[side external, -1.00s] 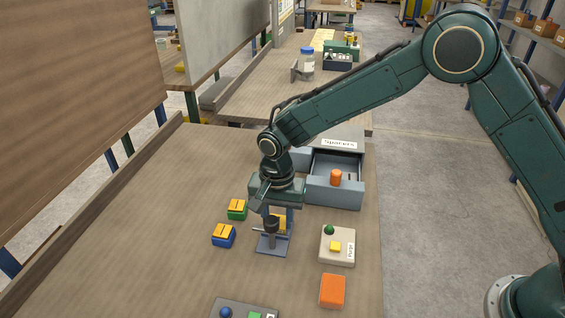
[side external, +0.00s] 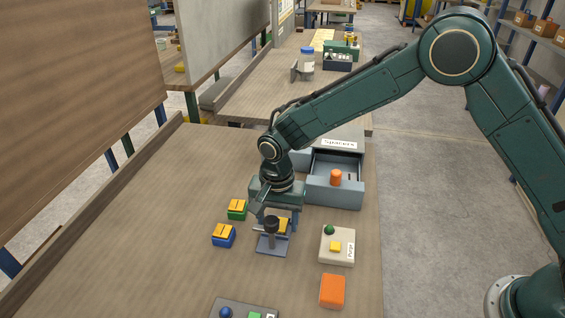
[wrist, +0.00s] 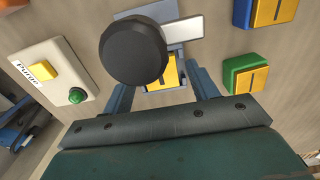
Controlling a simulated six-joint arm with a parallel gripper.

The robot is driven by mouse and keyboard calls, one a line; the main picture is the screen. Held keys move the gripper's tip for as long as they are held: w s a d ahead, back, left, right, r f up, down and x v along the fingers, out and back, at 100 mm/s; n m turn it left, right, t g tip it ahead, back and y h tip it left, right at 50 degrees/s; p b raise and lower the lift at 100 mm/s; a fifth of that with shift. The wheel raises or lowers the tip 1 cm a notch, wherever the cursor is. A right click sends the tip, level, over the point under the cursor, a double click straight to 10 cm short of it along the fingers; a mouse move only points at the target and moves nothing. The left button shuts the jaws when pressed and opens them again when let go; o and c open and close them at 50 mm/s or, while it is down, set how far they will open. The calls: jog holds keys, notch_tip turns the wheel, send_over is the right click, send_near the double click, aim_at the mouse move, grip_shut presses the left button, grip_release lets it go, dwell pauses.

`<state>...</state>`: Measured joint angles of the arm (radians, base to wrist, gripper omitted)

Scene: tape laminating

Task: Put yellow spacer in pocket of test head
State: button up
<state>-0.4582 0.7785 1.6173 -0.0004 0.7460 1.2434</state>
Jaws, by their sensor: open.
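The test head (side external: 266,249) is a blue-grey stand with a black round knob and a pale side bar. It also shows in the wrist view (wrist: 187,27), where the black knob covers much of it. The yellow spacer (side external: 284,225) is at the test head, behind the knob. In the wrist view the spacer (wrist: 162,76) shows a dark line and is partly hidden by the knob. I cannot tell how deep it sits in the pocket. My gripper (wrist: 163,84) is open, its two fingers apart on either side of the spacer. In the side view my gripper (side external: 281,219) is low over the test head.
Yellow-topped green (side external: 237,210) and blue (side external: 223,236) blocks stand left. The Purge box (side external: 337,245) and an orange block (side external: 332,291) are right. The open Spacers drawer (side external: 334,193), holding an orange cylinder (side external: 336,177), is behind. A grey panel (side external: 235,309) is in front. The left table is clear.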

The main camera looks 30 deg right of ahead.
notch_tip(320, 180, up, 12)
dwell(0.7)
jog(key=shift+r, duration=0.1)
dwell(0.3)
jog(key=s+d+r+n+t, duration=0.3)
jog(key=s+d+r+n, duration=0.1)
jog(key=s+d+r, duration=0.85)
jog(key=s+d+n+t, duration=0.1)
jog(key=s+d+n, duration=0.1)
jog(key=s+d, duration=0.3)
jog(key=s+d+n+t, duration=0.1)
jog(key=s+d+n, duration=0.2)
jog(key=s, duration=0.7)
jog(key=shift+s+d+r+t, duration=0.3)
jog(key=shift+d+r, duration=0.05)
jog(key=shift+d, duration=0.75)
